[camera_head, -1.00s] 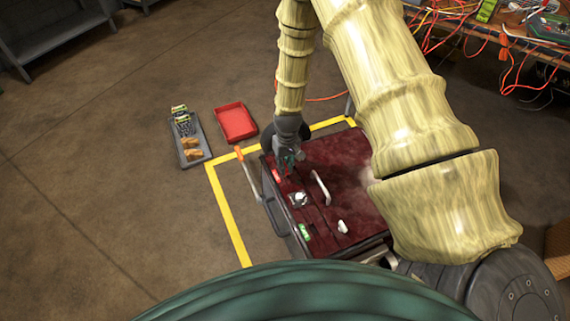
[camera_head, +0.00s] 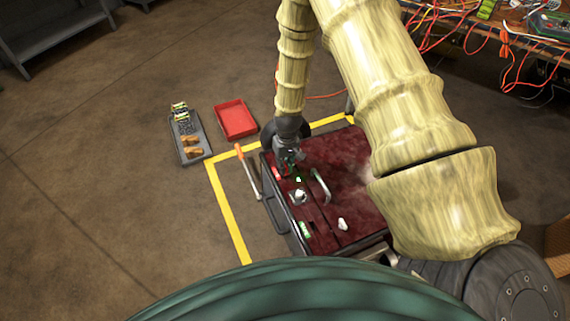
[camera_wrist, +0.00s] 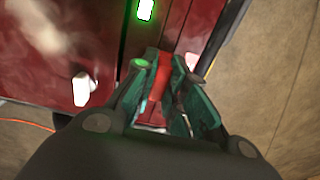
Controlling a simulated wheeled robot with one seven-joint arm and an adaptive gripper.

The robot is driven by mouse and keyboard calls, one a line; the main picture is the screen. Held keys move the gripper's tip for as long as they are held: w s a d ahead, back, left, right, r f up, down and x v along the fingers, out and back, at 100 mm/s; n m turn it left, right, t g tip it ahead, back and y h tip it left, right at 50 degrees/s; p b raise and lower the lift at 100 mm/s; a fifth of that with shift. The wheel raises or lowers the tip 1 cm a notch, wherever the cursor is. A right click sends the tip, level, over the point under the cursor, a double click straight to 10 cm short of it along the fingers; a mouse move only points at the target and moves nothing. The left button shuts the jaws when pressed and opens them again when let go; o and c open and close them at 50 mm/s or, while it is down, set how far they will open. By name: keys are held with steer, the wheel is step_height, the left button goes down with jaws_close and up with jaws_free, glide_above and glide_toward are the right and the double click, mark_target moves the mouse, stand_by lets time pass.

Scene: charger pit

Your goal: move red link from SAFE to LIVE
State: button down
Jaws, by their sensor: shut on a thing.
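The dark red machine box (camera_head: 345,165) stands on the floor with a slotted strip along its left side. My gripper (camera_head: 287,170) is low over the far end of that strip. In the wrist view, my gripper (camera_wrist: 161,80) has its green fingers shut on the red link (camera_wrist: 160,75), which shows as a narrow red bar between them. The fingers hide the link's lower end, so I cannot tell whether it sits in a slot. A green light (camera_head: 299,179) glows beside the gripper, and it also shows in the wrist view (camera_wrist: 145,9). SAFE and LIVE lettering is not readable.
A pale lid handle (camera_head: 320,186), a round knob (camera_head: 299,197) and a white knob (camera_head: 342,224) stand up from the box. A red tray (camera_head: 236,119) and a grey tray (camera_head: 203,151) lie beyond the yellow floor line.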

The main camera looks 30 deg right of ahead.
steer(key=shift+f, duration=0.15)
steer(key=c, duration=1.4)
jaws_free()
steer(key=shift+o, duration=0.2)
step_height(320, 180, up, 12)
steer(key=shift+d, duration=0.3)
